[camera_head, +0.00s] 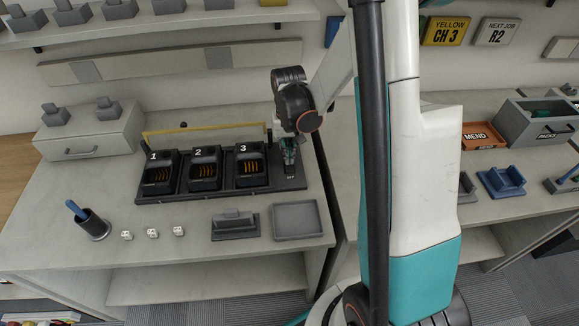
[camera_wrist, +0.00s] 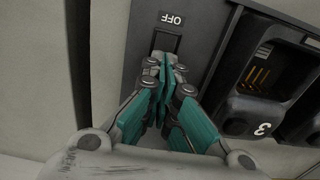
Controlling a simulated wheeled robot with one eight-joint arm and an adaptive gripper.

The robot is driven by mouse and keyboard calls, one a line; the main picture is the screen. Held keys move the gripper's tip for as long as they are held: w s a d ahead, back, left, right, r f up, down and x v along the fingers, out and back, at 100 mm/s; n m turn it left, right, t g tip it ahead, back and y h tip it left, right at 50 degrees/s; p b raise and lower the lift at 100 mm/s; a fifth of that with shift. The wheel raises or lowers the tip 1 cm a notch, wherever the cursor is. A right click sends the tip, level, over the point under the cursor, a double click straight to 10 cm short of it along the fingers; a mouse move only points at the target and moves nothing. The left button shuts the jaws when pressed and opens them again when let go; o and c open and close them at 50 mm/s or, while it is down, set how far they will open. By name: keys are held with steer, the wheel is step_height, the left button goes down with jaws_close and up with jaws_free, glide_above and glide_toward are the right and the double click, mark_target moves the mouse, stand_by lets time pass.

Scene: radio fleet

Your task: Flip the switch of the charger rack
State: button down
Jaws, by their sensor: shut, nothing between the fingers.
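The black charger rack (camera_head: 222,190) lies on the grey bench with three slots marked 1, 2 and 3. Its switch (camera_wrist: 166,41) shows in the wrist view as a dark rocker below the label OFF, partly hidden by my fingertips. My gripper (camera_head: 289,160) is above the rack's right end, beside slot 3. In the wrist view my gripper (camera_wrist: 163,66) is shut and empty, with its teal fingers together right over the switch. I cannot tell whether the tips touch it. Slot 3 (camera_wrist: 262,85) is at the right of the wrist view.
A yellow bar (camera_head: 205,128) stands behind the slots. In front lie a pen cup (camera_head: 93,225), several white dice, a grey stand (camera_head: 235,226) and an empty grey tray (camera_head: 297,220). My arm hides part of the right bench, where an orange MEND tray (camera_head: 482,136) stands.

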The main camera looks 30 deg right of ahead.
steer(key=shift+f+b, duration=0.7)
steer(key=shift+f, duration=0.15)
stand_by(0.4)
steer(key=shift+r+p, duration=2.3)
steer(key=shift+r, duration=1.2)
steer(key=shift+r, duration=0.1)
steer(key=s+a+r+n+t, duration=0.1)
steer(key=s+a+r+t, duration=0.15)
steer(key=r, duration=0.35)
steer(key=s+a+r+n+t, duration=0.1)
steer(key=s+a+r, duration=0.2)
steer(key=r, duration=0.4)
steer(key=s+a+r+n+t, duration=0.2)
steer(key=s+a+r, duration=0.3)
steer(key=s, duration=0.5)
steer(key=shift+s+r+n+t, duration=0.3)
steer(key=shift+s+r+t, duration=0.1)
steer(key=shift+r+t, duration=0.4)
